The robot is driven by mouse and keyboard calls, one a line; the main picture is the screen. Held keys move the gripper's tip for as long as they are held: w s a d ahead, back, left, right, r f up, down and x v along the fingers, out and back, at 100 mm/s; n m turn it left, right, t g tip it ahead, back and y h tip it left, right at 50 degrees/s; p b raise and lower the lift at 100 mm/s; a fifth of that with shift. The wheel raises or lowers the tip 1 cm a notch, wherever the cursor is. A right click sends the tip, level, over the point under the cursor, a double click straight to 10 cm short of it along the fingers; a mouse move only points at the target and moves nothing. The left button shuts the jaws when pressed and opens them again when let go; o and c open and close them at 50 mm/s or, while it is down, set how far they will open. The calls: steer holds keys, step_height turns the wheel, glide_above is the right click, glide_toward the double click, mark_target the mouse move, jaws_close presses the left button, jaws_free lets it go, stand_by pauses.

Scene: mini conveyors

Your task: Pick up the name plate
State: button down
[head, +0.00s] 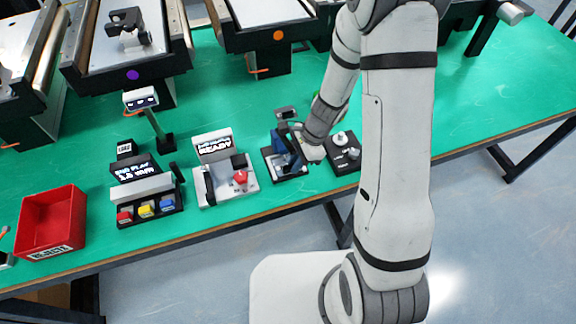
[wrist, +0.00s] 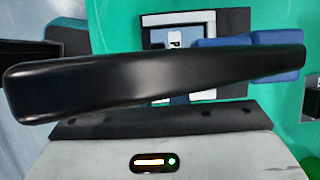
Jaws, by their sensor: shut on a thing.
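My gripper (head: 291,146) is low over a small black and blue device (head: 287,170), just right of the table's middle. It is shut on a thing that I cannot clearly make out. In the wrist view a long, glossy black bar (wrist: 150,80) crosses the picture close to the camera and hides much of what lies beyond. Behind it show a dark frame with a pale inside and blue blocks (wrist: 276,40). I cannot clearly make out a name plate, and the lettering on the device is not readable.
A small black unit with knobs (head: 343,150) stands close right of the gripper. To the left are a grey station with a red knob (head: 212,200), a button panel (head: 147,216) and a red bin (head: 75,205). Conveyors (head: 125,65) line the back. Green table (head: 480,110) is clear at right.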

mark_target(289, 166)
steer(key=shift+r, duration=0.55)
step_height(289, 166, up, 2)
steer(key=shift+r, duration=0.1)
steer(key=s, duration=0.3)
steer(key=s+d+b, duration=0.1)
steer(key=s, duration=0.1)
steer(key=s+d+b, duration=0.1)
steer(key=s, duration=0.2)
steer(key=shift+s+d, duration=0.25)
steer(key=shift+s, duration=0.05)
steer(key=b, duration=0.4)
steer(key=shift+s+f, duration=0.2)
steer(key=shift+s, duration=0.15)
